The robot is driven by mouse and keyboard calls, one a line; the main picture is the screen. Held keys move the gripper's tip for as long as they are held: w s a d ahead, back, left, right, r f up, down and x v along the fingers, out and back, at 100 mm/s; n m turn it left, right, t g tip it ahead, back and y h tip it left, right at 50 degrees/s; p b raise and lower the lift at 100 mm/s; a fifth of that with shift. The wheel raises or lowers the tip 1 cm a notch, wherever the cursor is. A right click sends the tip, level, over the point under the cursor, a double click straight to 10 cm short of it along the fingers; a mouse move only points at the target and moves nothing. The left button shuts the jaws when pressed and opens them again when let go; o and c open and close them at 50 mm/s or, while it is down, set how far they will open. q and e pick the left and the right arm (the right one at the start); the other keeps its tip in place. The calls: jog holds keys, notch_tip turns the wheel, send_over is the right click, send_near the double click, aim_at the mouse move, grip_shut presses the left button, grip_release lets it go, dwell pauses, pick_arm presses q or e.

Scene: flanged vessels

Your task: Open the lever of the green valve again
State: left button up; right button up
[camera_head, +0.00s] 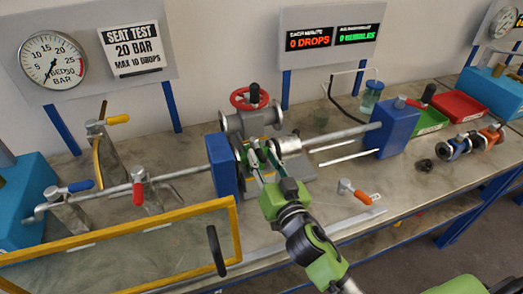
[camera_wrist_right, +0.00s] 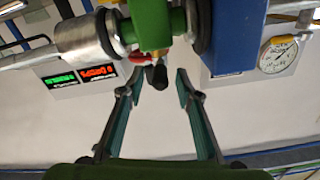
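The green valve (camera_wrist_right: 172,20) shows at the top of the right wrist view, between a grey cylindrical clamp (camera_wrist_right: 90,40) and a dark flange beside the blue block (camera_wrist_right: 236,40). In the head view it is mostly hidden behind my right gripper (camera_head: 260,158). That gripper reaches the clamped valve from the front. In the wrist view its two fingers (camera_wrist_right: 158,80) are apart, with nothing clearly held between them. The valve's lever cannot be made out clearly. My left gripper is not in view.
A red handwheel (camera_head: 249,98) stands behind the clamp. A yellow-framed guard (camera_head: 130,240) is at front left. A small orange-handled part (camera_head: 352,191) lies right of my gripper. Screens read 0 drops and 0 bubbles.

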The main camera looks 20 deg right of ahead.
jog(key=shift+w, duration=0.75)
grip_shut()
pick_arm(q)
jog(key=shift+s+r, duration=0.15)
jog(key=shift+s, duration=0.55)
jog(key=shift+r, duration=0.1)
